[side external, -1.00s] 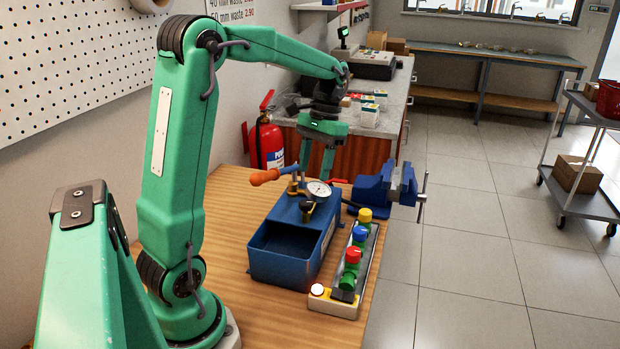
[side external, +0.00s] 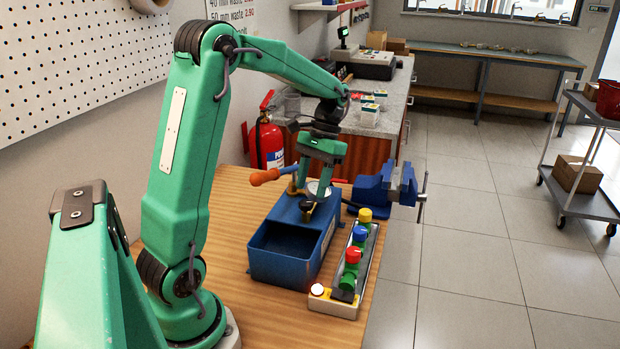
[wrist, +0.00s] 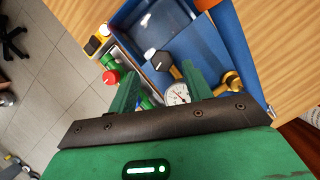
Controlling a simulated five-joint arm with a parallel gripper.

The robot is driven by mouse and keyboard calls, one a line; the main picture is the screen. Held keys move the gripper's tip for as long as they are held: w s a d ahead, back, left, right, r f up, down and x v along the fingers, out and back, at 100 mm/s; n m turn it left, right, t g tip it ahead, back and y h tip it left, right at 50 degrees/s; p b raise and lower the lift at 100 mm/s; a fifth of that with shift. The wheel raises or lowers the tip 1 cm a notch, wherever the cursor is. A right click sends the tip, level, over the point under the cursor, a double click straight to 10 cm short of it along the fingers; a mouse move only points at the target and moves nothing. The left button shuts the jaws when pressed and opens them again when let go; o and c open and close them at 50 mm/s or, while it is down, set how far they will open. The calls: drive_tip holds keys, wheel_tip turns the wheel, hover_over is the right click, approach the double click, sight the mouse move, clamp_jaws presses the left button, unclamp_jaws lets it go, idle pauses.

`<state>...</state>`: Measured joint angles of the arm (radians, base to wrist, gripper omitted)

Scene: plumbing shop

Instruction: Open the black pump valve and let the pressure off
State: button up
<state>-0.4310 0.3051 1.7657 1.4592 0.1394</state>
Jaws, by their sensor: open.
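The blue test pump (side external: 285,266) stands on the wooden bench, with an open tank at its near end. Its black valve knob (side external: 307,206) sits on a brass fitting on top; in the wrist view the knob (wrist: 158,62) shows near the fingertips, roughly in line with the gap between them. The white pressure gauge (wrist: 177,94) shows between my fingers; its reading is too small to tell. My gripper (side external: 314,188) is open, pointing down over the gauge and knob. Whether a finger touches the knob cannot be told.
A strip with yellow, blue and red knobs (side external: 354,255) lies right of the pump. A blue vise (side external: 385,187) stands behind it. The orange pump handle (side external: 265,177) sticks out left. A fire extinguisher (side external: 267,145) stands behind. Bare bench (side external: 225,215) lies left of the pump.

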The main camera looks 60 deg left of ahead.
sight(306, 202)
drive_tip(key=shift+x, duration=1.75)
drive_tip(key=shift+s, duration=0.1)
drive_tip(key=c, duration=1)
